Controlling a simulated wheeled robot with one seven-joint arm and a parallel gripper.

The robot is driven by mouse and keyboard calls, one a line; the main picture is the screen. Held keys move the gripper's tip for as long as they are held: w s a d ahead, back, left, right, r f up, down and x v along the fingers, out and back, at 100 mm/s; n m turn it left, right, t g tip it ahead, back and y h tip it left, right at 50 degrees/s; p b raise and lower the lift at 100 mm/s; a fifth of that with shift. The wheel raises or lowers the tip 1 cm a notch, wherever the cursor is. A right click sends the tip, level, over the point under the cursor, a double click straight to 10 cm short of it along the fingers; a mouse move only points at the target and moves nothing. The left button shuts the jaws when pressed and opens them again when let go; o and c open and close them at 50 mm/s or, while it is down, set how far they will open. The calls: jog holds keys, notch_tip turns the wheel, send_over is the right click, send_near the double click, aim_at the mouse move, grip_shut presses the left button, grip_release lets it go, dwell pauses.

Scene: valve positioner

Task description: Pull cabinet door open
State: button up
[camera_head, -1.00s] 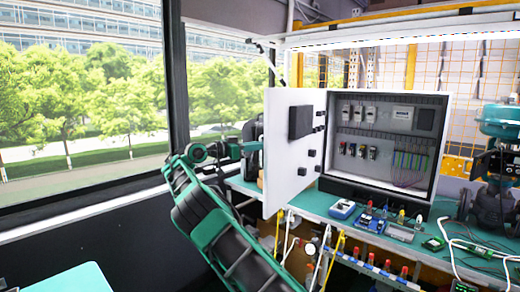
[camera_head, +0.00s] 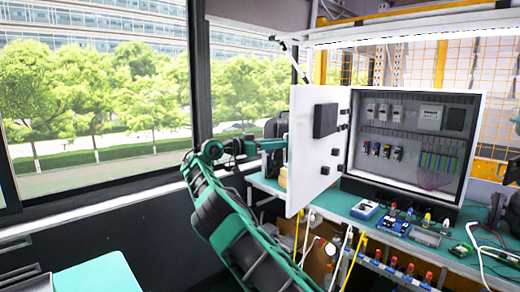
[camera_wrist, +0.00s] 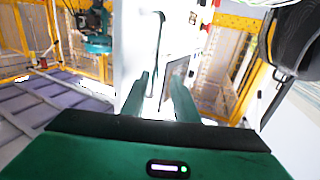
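The white cabinet door (camera_head: 306,178) stands wide open, swung to the left of the grey-white electrical cabinet (camera_head: 481,120) in the head view. The cabinet's inside, with meters, breakers and wiring, is exposed. My gripper (camera_head: 281,144) is at the outer side of the door, near its free left edge; the door partly hides the fingertips. In the wrist view my gripper's two teal fingers (camera_wrist: 159,82) are apart with a visible gap between them. The bright white door (camera_wrist: 130,45) is right in front of them. I cannot tell whether a finger touches it. The handle is not clearly visible.
A window and dark wall stand left of my arm. A teal-topped surface (camera_head: 95,275) is at the lower left.

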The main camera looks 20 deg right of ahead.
jog(key=a, duration=0.9)
jog(key=shift+w, duration=0.2)
jog(key=shift+f, duration=0.1)
jog(key=shift+c, duration=0.7)
